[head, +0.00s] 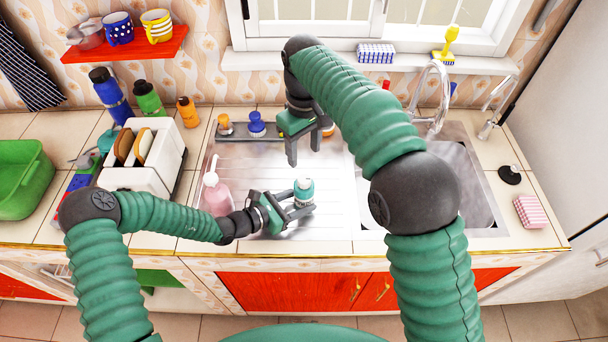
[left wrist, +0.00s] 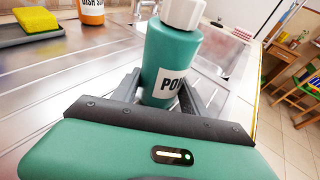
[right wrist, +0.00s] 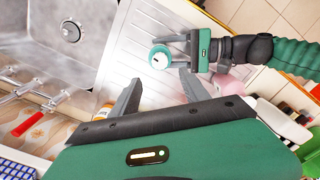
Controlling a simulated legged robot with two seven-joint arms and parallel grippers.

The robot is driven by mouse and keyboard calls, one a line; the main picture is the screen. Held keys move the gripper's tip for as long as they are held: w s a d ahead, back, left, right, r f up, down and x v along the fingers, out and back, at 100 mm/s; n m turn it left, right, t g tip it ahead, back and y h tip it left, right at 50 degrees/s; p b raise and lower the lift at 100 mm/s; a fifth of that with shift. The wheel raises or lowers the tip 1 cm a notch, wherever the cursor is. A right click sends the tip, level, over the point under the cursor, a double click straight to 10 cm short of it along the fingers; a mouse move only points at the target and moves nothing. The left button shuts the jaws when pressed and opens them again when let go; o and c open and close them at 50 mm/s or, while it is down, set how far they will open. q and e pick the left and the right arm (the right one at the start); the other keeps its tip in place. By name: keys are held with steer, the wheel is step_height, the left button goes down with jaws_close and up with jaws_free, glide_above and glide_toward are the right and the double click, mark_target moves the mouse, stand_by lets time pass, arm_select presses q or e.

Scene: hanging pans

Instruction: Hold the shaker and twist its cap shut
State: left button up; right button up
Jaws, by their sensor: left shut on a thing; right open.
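The shaker (head: 303,193) is a teal bottle with a white cap (head: 304,183), upright over the ridged steel drainboard. In the left wrist view the shaker (left wrist: 171,62) carries a white label reading "PO", partly cut off, and its white cap (left wrist: 183,13) sits on top. My left gripper (head: 297,208) is shut on the shaker's body from the left. My right gripper (head: 304,152) is open and empty, above and behind the shaker, pointing down. In the right wrist view the cap (right wrist: 160,57) shows from above, beyond the fingertips of my right gripper (right wrist: 160,88), with nothing between them.
A pink pump bottle (head: 216,195) stands just left of the left gripper. A rack (head: 240,131) with small bottles is behind. The sink (head: 455,190) and tap (head: 432,95) are to the right. A white toaster (head: 143,160) stands left.

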mark_target(304, 178)
step_height(304, 178, down, 11)
steer(key=shift+r, duration=0.2)
steer(key=shift+d, duration=0.1)
jaws_close()
